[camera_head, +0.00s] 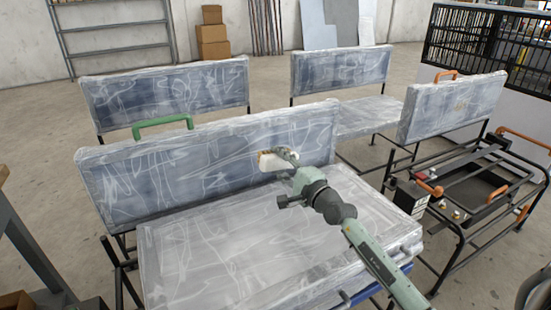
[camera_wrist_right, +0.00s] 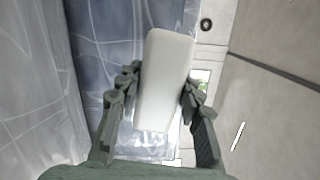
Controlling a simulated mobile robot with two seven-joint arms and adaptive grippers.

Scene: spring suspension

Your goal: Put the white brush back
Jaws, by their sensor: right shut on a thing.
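The white brush (camera_head: 272,163) is at the right part of the front plastic-wrapped seat's backrest (camera_head: 190,172). My right gripper (camera_head: 288,156) is shut on it; the brush looks close to or against the backrest, but I cannot tell whether it touches. In the right wrist view the white brush (camera_wrist_right: 165,80) is a smooth pale block between the two dark green fingers of the right gripper (camera_wrist_right: 160,92), one on each side. A brownish edge shows at its left end in the head view. My left gripper is not in view.
The wrapped seat cushion (camera_head: 220,255) lies below my right arm. A green handle (camera_head: 160,123) stands on the backrest. More wrapped backrests (camera_head: 165,92) stand behind. A black metal frame with orange handles (camera_head: 470,185) is at the right. Cardboard boxes (camera_head: 212,33) stand by the wall.

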